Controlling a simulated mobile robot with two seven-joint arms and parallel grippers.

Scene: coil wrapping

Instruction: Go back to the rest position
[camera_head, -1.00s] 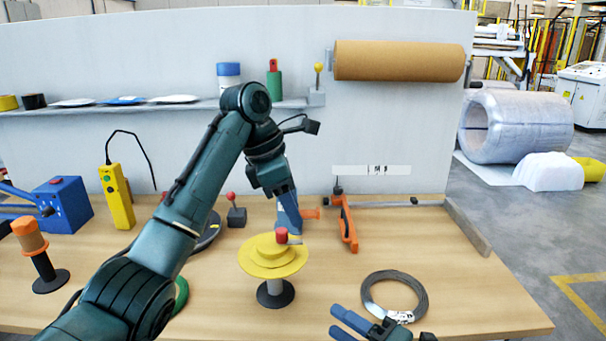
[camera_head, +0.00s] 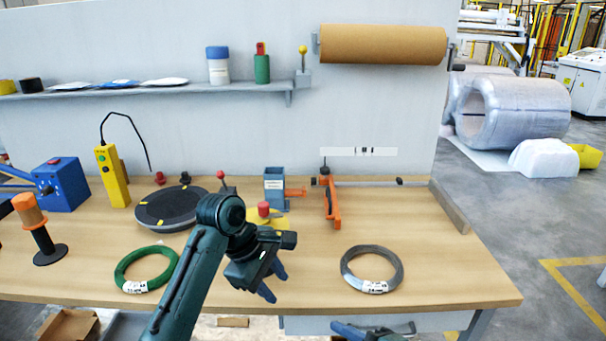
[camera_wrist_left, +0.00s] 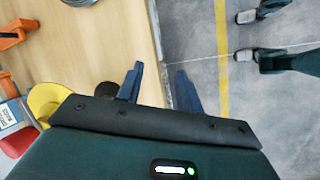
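My left gripper (camera_head: 272,284) is open and empty over the front edge of the bench, its fingers pointing down and to the right. In the left wrist view its two blue fingers (camera_wrist_left: 158,88) are apart with nothing between them. My right gripper (camera_head: 362,330) shows only partly at the bottom of the head view, below the bench edge. In the left wrist view the right gripper (camera_wrist_left: 246,36) appears over the floor with its fingers apart and empty.
My left arm partly hides a yellow disc stand with a red knob (camera_head: 264,208). A green coil (camera_head: 146,268) and a grey coil (camera_head: 372,268) lie on the wooden bench (camera_head: 450,270). The bench's front right is clear.

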